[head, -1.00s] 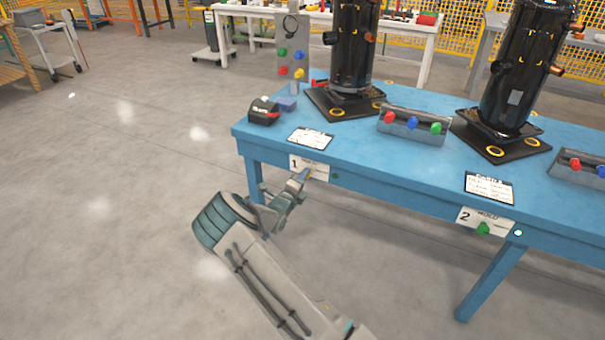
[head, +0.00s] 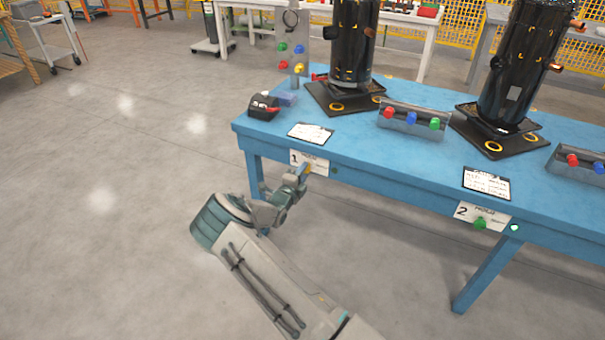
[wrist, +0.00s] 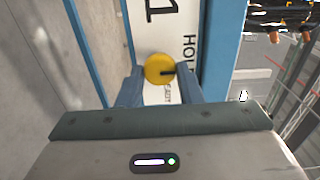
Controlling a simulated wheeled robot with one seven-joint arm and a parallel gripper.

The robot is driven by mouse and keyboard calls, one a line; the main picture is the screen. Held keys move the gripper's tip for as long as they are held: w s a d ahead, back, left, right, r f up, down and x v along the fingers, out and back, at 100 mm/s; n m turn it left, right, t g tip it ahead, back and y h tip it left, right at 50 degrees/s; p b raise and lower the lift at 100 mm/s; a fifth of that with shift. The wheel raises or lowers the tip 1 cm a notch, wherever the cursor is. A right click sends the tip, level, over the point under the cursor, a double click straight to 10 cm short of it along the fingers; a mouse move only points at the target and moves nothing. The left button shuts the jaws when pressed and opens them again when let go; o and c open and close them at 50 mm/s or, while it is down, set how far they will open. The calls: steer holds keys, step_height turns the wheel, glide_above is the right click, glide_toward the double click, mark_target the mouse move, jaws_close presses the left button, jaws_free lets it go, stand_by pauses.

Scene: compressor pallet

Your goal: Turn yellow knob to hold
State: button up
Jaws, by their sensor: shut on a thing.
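The yellow knob (wrist: 159,68) is round, with a short black mark pointing right in the wrist view. It sits on a white label plate (wrist: 155,30) printed with a large "1", "HOL…" and, lower down, a partly hidden word. My gripper (wrist: 160,78) has one finger on each side of the knob and is shut on it. In the head view my gripper (head: 302,174) reaches the "1" plate (head: 314,163) on the blue table's front edge. The knob (head: 308,168) shows there only as a small yellow spot.
The blue table (head: 360,160) carries black compressors (head: 352,45), a button box (head: 412,120) and a sheet (head: 311,132). A second plate (head: 482,217) with a green knob (head: 480,223) is farther right. The floor left of the table is clear.

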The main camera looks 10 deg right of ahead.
steer(key=o, duration=1)
steer(key=shift+c, duration=0.2)
steer(key=p+v, duration=0.1)
steer(key=v, duration=1.3)
steer(key=shift+p, duration=0.35)
steer(key=shift+w+r, duration=0.1)
